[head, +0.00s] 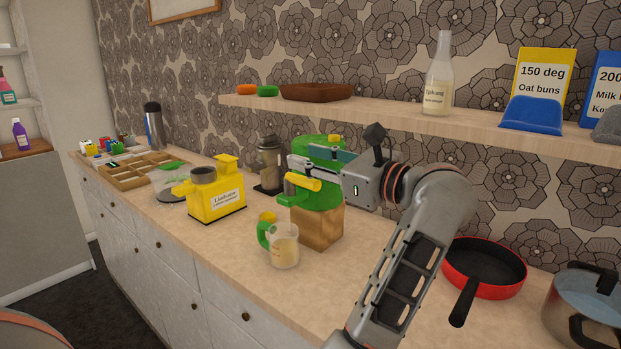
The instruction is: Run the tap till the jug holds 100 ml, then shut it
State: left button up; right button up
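The jug (283,250) is a clear cup with a green handle, upright on the counter, with pale liquid inside. Its marks are too small to read. Beside it stands a wooden block (322,228) with a green body and a green spout (291,201) above the jug. A yellow lever (303,181) sits just above the spout. I cannot make out a stream. Contact with the lever cannot be told. My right gripper is out of view.
A red pan (488,268) and a steel pot (585,310) are at right. A shelf (400,118) overhangs the counter. The front counter strip is mostly clear.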

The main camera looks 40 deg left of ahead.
pick_arm(q)
jog(key=shift+r, duration=2.35)
